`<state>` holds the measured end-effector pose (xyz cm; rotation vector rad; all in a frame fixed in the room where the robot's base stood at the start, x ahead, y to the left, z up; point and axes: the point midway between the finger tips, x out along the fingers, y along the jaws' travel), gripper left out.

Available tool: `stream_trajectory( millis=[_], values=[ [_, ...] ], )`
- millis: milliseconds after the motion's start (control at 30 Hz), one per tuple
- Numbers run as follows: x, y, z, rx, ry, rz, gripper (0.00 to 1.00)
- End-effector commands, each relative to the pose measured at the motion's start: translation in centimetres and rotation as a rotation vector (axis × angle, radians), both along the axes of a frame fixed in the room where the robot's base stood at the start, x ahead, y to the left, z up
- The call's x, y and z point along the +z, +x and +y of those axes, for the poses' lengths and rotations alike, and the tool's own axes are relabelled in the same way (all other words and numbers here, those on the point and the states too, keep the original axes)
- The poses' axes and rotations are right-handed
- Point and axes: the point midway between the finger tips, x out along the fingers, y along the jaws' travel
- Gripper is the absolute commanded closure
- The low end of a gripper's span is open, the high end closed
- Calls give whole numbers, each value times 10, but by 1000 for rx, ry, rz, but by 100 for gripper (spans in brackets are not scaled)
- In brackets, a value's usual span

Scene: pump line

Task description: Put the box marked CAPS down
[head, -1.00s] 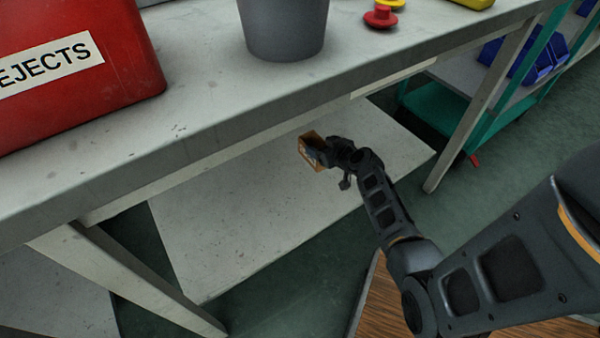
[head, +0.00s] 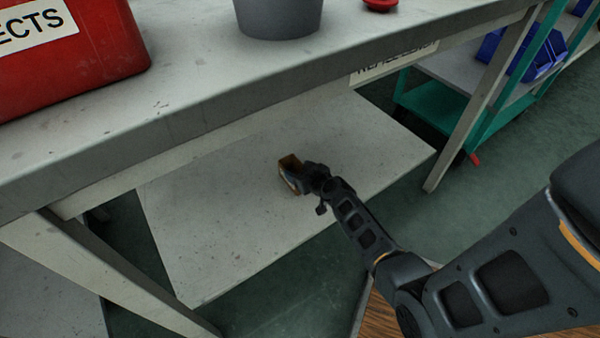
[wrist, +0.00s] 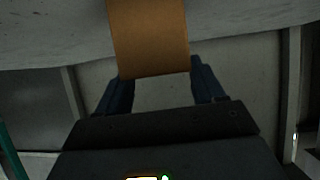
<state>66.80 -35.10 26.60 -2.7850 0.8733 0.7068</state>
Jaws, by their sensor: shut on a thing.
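A small orange-brown box (head: 289,170) is in my gripper (head: 300,176) in the head view, over the grey lower shelf (head: 215,235) under the bench. The box also shows in the wrist view (wrist: 150,38), between the two dark fingers of my gripper (wrist: 155,82). My gripper is shut on it. No CAPS marking can be read on the faces in view. I cannot tell whether the box touches the shelf or hangs just above it.
The bench top (head: 180,105) overhangs the shelf. On it stand a red REJECTS bin (head: 75,60), a grey bucket (head: 278,15) and a red button (head: 380,4). A bench leg (head: 125,280) stands at left. A green cart (head: 440,105) with blue bins is at right. The shelf around the box is clear.

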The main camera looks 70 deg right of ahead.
Motion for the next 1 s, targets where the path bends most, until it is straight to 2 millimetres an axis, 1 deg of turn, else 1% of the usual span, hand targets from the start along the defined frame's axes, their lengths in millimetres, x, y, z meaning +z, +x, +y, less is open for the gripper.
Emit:
stream_trajectory(
  millis=[100,267,300,533,767,867,1000],
  values=[
    [1,0,0,0,0,0,61],
    [-4,0,0,2,-1,1,61],
    [-2,0,0,2,-1,1,28],
    [-2,0,0,0,-1,1,6],
    [-2,0,0,0,-1,1,6],
    [2,0,0,0,0,0,6],
    [11,-13,10,1,2,1,6]
  ],
)
